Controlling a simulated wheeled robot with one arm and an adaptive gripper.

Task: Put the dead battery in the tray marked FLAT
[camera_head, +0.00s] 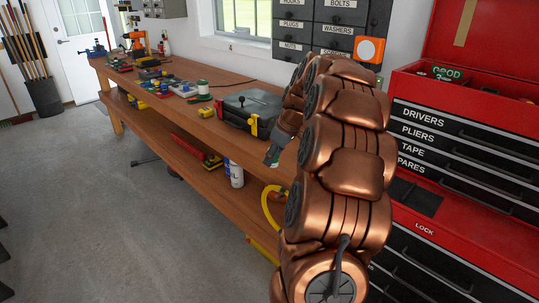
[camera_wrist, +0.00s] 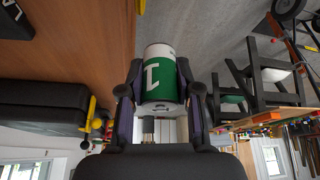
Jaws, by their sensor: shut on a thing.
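My gripper (camera_wrist: 160,100) is shut on a green-and-white battery (camera_wrist: 160,80), a short cylinder with a white "1"-like mark, held between both fingers. In the head view my gripper (camera_head: 273,152) hangs beside the front edge of the workbench, partly hidden by my copper arm, and only a sliver of the battery shows. I cannot tell from its look whether this battery is dead. A green label reading GOOD (camera_head: 447,73) stands in the open top of the red tool chest. No tray marked FLAT can be made out; my arm hides part of the area.
The long wooden workbench (camera_head: 150,82) carries a black case (camera_head: 250,105) with yellow latches, close to my gripper, and several small items. The red tool chest (camera_head: 480,110) stands at right, lid raised. A white bottle (camera_head: 236,174) is on the lower shelf. Floor at left is clear.

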